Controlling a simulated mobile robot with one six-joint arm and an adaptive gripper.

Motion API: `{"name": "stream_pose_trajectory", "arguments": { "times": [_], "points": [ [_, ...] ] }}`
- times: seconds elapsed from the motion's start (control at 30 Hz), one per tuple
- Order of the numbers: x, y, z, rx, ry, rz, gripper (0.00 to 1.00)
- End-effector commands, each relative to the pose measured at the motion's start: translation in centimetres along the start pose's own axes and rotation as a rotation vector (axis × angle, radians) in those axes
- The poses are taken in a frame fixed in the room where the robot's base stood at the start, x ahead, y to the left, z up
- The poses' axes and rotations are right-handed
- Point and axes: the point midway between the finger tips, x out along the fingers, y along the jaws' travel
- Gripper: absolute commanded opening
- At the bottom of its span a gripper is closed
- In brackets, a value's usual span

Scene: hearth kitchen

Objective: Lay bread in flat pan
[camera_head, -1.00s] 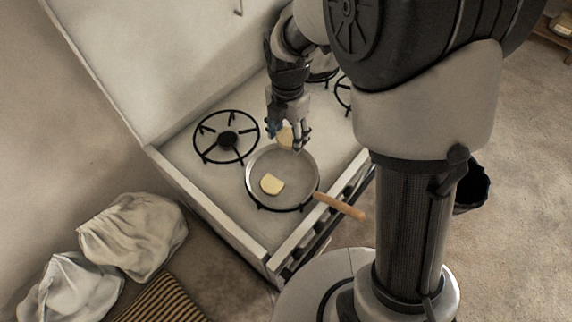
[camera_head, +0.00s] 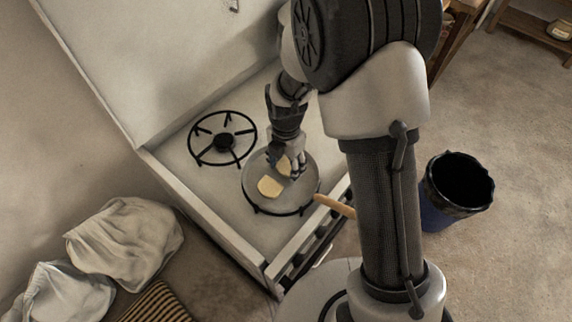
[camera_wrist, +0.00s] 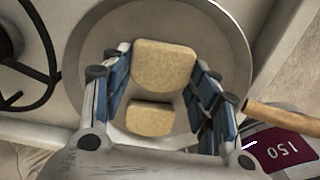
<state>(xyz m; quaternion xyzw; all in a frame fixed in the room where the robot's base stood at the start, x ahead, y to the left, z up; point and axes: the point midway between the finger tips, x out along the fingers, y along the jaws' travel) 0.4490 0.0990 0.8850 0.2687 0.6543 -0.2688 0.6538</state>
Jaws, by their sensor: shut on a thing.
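A flat pan (camera_head: 303,194) with a wooden handle (camera_head: 335,206) sits on the front burner of the stove. One pale bread slice (camera_head: 269,187) lies in the pan; it is the lower, smaller-looking slice in the wrist view (camera_wrist: 150,119). My gripper (camera_head: 286,172) is over the pan, fingers pointing down. It is shut on a second bread slice (camera_head: 283,165), which spans between the blue-padded fingers in the wrist view (camera_wrist: 163,68). I cannot tell whether the held slice touches the pan's bottom.
An empty burner (camera_head: 224,141) is left of the pan. The stove's back panel (camera_head: 150,60) rises behind. White sacks (camera_head: 125,236) lie at lower left. A dark bin (camera_head: 456,190) stands on the floor at right. A dark red panel marked 150 (camera_wrist: 280,151) shows in the wrist view.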

Motion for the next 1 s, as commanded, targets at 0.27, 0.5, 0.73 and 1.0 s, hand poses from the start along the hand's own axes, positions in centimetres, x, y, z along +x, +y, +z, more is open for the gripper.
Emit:
{"name": "stream_pose_trajectory", "arguments": {
  "times": [0.27,0.5,0.73,1.0],
  "points": [
    [0.3,0.0,0.0,0.0,0.0,0.0,0.56],
    [0.2,0.0,0.0,0.0,0.0,0.0,0.72],
    [0.2,0.0,0.0,0.0,0.0,0.0,0.75],
    [-1.2,0.1,0.1,0.0,-0.002,0.002,0.75]
  ]
}}
